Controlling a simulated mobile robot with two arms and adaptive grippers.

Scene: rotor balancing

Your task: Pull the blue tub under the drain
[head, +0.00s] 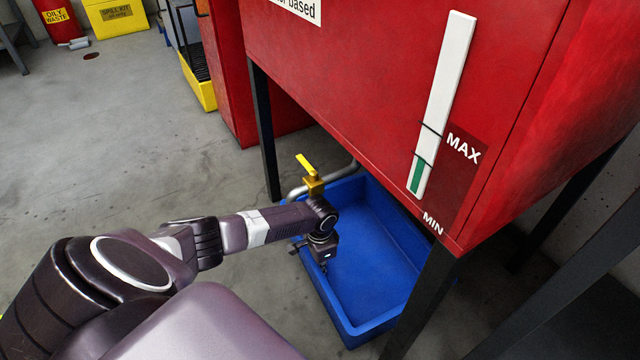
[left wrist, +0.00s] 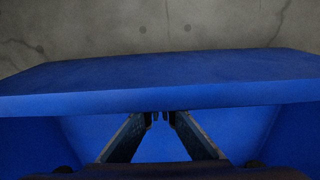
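The blue tub (head: 372,318) sits on the floor, partly beneath the red tank. The drain is a grey pipe (head: 297,192) with a brass valve and yellow handle (head: 306,165), at the tub's far left corner in the head view. Whether its outlet is over the tub I cannot tell. My left gripper (head: 325,268) points down at the tub's left wall. In the left wrist view its fingers (left wrist: 164,117) are almost together, at the edge of the blue wall (left wrist: 160,80), with no wall visible between them. Contact is unclear. My right gripper is not in view.
The red tank (head: 345,75) with a MAX/MIN level gauge (head: 440,105) stands on dark legs (head: 263,130). One leg (head: 425,295) is close to the tub's right side. Yellow and red containers stand farther back.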

